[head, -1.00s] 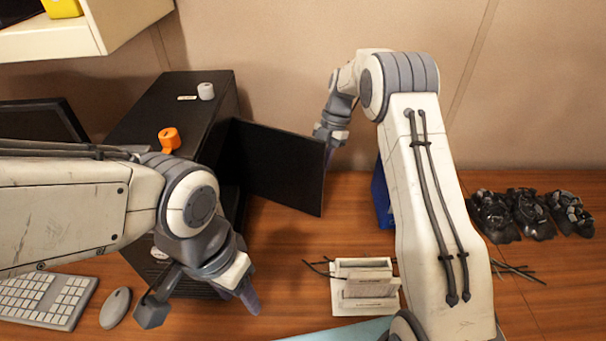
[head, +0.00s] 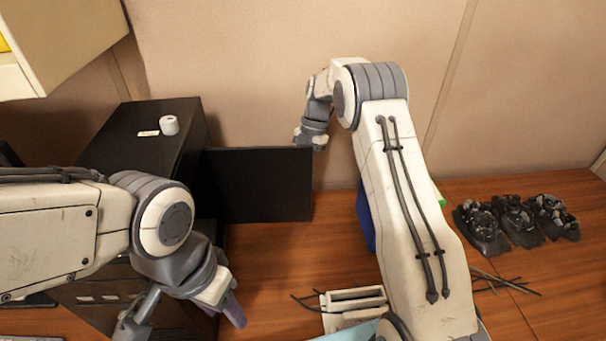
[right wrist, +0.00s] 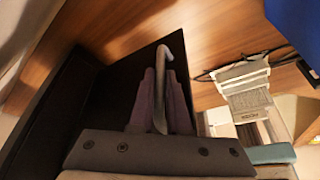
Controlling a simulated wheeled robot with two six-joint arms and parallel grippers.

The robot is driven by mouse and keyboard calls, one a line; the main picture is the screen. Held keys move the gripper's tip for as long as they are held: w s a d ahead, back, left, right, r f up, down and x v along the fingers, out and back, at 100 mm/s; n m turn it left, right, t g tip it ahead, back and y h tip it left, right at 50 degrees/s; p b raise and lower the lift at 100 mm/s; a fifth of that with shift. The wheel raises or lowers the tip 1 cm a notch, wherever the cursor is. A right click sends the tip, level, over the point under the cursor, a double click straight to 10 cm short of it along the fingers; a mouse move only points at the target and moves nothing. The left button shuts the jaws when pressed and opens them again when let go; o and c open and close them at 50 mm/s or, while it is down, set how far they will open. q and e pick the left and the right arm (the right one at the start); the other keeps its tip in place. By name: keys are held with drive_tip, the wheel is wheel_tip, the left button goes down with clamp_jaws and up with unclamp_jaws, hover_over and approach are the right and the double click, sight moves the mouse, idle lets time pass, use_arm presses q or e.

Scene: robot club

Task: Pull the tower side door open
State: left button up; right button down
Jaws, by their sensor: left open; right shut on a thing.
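The black computer tower (head: 150,150) stands at the left. Its side door (head: 260,185), a flat black panel, stands out to the right from the tower, wide open and nearly face-on in the head view. My right gripper (head: 312,138) is at the door's outer upper corner. In the right wrist view my right gripper (right wrist: 160,98) has its purple fingers shut around a grey curved handle (right wrist: 176,50), with the black door (right wrist: 105,85) behind it. My left gripper (head: 232,308) is open in front of the tower, apart from the door, and partly hides the tower's front.
A white roll (head: 169,125) stands on the tower. A beige slotted holder (head: 352,305) is on the wooden desk (head: 270,255), with cables beside it. A blue object (head: 366,220) is behind my right arm. Several black mechanical parts (head: 515,222) lie at the right.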

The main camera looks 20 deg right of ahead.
drive_tip(key=shift+a, duration=0.1)
drive_tip(key=c, duration=0.9)
unclamp_jaws()
drive_tip(key=shift+a, duration=0.15)
drive_tip(key=shift+r, duration=0.1)
drive_tip(key=shift+w+d+r, duration=0.15)
drive_tip(key=shift+d+r, duration=0.1)
drive_tip(key=shift+r, duration=0.05)
drive_tip(key=v, duration=0.6)
drive_tip(key=shift+w+d+r+b, duration=0.1)
drive_tip(key=shift+r+b, duration=0.2)
